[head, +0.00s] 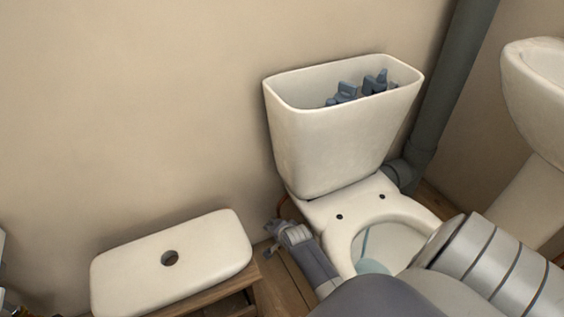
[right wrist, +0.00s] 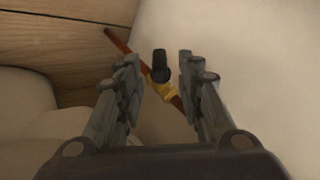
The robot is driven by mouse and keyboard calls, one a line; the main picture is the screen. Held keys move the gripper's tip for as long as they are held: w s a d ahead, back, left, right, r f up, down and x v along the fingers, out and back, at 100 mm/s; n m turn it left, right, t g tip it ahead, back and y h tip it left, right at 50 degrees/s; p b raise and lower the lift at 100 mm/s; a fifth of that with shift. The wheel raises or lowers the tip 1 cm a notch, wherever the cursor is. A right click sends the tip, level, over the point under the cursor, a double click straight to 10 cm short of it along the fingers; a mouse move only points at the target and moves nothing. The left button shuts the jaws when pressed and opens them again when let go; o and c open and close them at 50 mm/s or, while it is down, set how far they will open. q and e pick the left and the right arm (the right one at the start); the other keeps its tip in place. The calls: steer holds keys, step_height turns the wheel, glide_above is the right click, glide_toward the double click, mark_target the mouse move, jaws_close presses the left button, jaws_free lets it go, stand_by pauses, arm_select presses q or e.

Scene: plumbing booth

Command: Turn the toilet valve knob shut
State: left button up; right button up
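The valve shows in the right wrist view as a dark knob (right wrist: 160,66) on a yellow brass body (right wrist: 160,90), set on a thin copper pipe (right wrist: 118,41). My right gripper (right wrist: 158,68) is open, with one finger on each side of the knob and a visible gap to both. In the head view my right gripper (head: 276,236) is low beside the left side of the toilet (head: 340,150). The knob cannot be made out in the head view.
The toilet tank is open, with blue-grey fittings (head: 362,88) inside. Its white lid (head: 170,262) lies on a wooden stool (head: 215,298) to the left. A grey drain pipe (head: 450,85) and a white sink (head: 540,95) stand at the right. The wall is close behind.

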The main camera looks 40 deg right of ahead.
steer(key=v, duration=0.9)
steer(key=shift+s+r, duration=0.15)
